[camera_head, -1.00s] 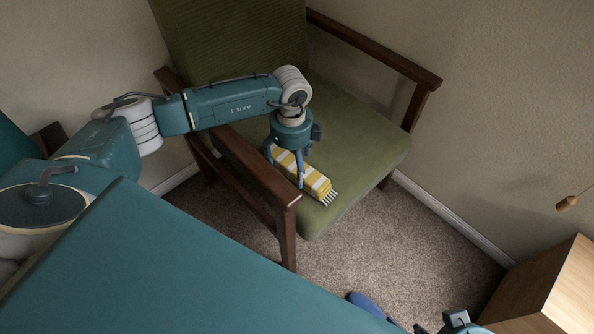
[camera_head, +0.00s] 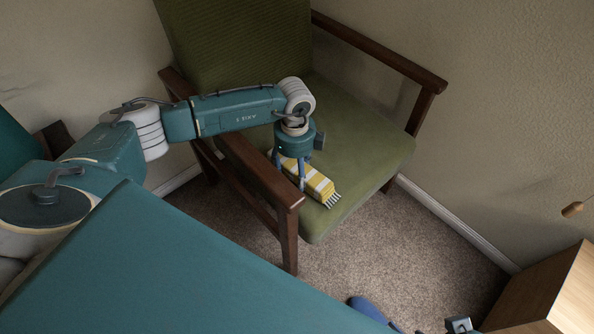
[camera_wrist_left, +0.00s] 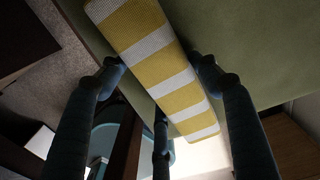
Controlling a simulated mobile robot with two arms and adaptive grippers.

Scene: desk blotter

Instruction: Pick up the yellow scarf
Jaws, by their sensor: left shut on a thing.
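The yellow scarf (camera_head: 319,185) is a folded yellow-and-white striped bundle with a pale fringe at its near end. It lies on the green seat of the armchair, close to the left armrest. My left gripper (camera_head: 289,172) points down over the scarf, with its blue fingers shut on the far part of it. In the left wrist view the scarf (camera_wrist_left: 160,60) runs between the dark fingers. Whether its underside is clear of the seat cannot be told. Blue and teal parts at the bottom edge of the head view seem to be my right gripper, mostly cut off.
The armchair's wooden left armrest (camera_head: 262,178) runs under my left arm, close to the gripper. The right armrest (camera_head: 385,52) stands by the wall. A light wooden box-like piece (camera_head: 562,290) is at the lower right. Brown carpet (camera_head: 350,260) lies open in front of the chair.

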